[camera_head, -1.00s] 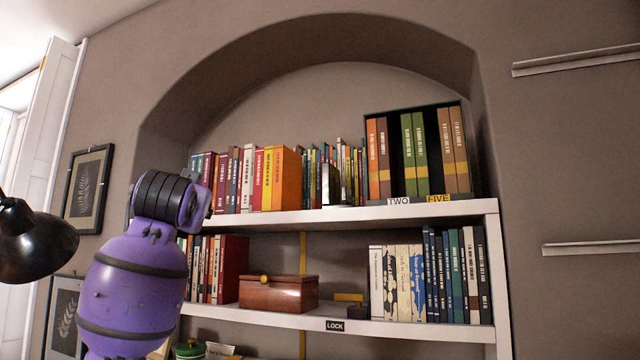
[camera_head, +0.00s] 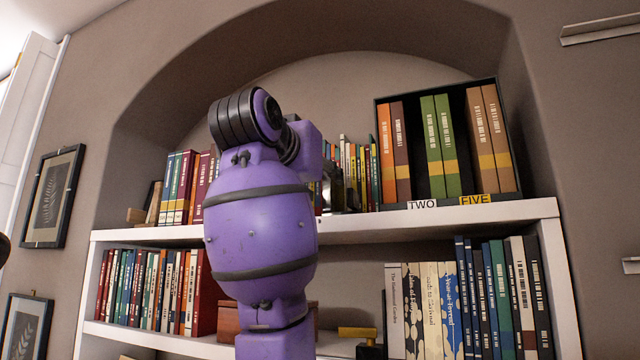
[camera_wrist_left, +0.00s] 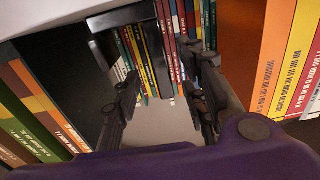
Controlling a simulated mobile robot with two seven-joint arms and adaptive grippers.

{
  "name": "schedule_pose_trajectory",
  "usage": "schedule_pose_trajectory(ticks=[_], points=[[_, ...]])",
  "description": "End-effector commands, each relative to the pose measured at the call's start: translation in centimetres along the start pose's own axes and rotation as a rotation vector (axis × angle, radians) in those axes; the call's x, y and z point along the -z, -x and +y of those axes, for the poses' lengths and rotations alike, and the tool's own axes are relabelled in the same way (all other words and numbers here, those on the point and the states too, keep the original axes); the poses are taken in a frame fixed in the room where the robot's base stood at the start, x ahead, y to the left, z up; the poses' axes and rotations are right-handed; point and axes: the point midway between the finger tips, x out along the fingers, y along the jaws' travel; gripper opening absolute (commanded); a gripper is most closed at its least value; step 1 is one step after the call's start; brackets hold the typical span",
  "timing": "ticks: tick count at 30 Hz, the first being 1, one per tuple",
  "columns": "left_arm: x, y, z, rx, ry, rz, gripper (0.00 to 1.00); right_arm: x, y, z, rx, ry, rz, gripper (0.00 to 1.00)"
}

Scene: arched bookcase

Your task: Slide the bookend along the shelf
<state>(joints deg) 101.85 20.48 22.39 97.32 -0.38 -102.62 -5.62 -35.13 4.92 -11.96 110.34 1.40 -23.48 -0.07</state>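The bookend (camera_wrist_left: 122,19) shows in the left wrist view as a grey base strip with a dark upright plate beside thin books. In the head view it is mostly hidden behind my left arm; only dark metal shows at the arm's right edge, and I cannot separate bookend from finger there. My left gripper (camera_wrist_left: 160,105) has its two black fingers spread apart, with books and the bookend seen between and beyond them. I cannot tell whether a finger touches the bookend. The upper shelf (camera_head: 450,219) carries it. My right gripper is in neither view.
A dark book box (camera_head: 449,150) with gaps stands right of the bookend, above the TWO (camera_head: 422,205) and FIVE (camera_head: 476,199) labels. Orange and yellow books (camera_wrist_left: 275,60) stand on the other side. The lower shelf (camera_head: 190,345) holds books and a partly hidden wooden box (camera_head: 228,320).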

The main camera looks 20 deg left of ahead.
Motion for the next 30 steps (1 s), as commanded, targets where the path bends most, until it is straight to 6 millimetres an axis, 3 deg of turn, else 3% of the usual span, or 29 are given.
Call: schedule_pose_trajectory(ticks=[4,11,24,30], points=[[-0.2,-0.1,0.0,0.0,0.0,-0.003,0.39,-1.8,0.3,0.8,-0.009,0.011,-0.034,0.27],[-0.1,-0.4,0.0,0.001,0.0,-0.003,0.39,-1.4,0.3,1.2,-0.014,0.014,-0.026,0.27],[-0.2,-6.3,-0.1,0.001,0.001,-0.004,0.39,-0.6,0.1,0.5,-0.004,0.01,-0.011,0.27],[-0.1,-7.8,-0.1,0.001,0.0,-0.003,0.39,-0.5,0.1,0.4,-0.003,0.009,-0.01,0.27]])
